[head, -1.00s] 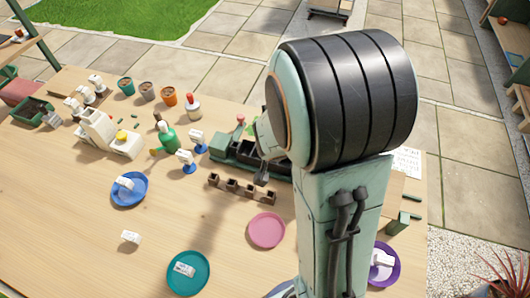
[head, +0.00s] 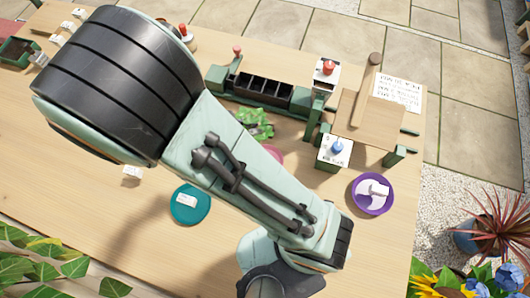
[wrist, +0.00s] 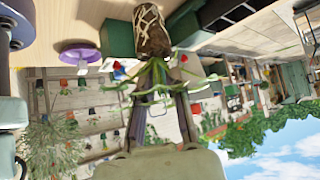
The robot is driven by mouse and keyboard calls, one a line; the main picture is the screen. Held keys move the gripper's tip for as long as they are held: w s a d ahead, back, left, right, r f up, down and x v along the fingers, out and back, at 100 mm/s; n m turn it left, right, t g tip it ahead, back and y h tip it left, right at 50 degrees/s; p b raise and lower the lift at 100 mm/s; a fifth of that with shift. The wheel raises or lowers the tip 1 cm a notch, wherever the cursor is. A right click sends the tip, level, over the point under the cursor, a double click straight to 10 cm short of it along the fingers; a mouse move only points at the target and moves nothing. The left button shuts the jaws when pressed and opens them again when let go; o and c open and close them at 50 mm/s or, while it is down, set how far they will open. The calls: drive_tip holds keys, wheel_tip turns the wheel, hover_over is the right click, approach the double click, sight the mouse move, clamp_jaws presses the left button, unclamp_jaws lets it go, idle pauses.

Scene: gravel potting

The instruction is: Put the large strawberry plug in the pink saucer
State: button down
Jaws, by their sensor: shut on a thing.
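My gripper (wrist: 162,108) is shut on the strawberry plug (wrist: 153,32) in the wrist view. The plug has a brown root body laced with pale roots, narrow green leaves and red berries by the fingers. In the head view, its green leaves (head: 255,122) show beside my arm, close to the pink saucer (head: 273,153). The saucer is mostly hidden behind my arm, and so is my gripper there. I cannot tell whether the plug is over the saucer or touching anything.
A teal saucer (head: 187,208) with a white label stands front left of the pink one. A purple saucer (head: 372,207) holding a white item stands to the right. A dark green tray (head: 262,88) and a green-framed wooden stand (head: 355,125) lie behind. The front table is fairly clear.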

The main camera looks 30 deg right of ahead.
drive_tip(key=f, duration=0.7)
drive_tip(key=shift+s+a+f, duration=0.1)
drive_tip(key=shift+s+f, duration=0.1)
drive_tip(key=shift+f, duration=0.15)
drive_tip(key=shift+f, duration=0.1)
drive_tip(key=shift+f, duration=0.4)
drive_tip(key=shift+f, duration=0.1)
drive_tip(key=c, duration=1.1)
unclamp_jaws()
drive_tip(key=shift+c, duration=0.2)
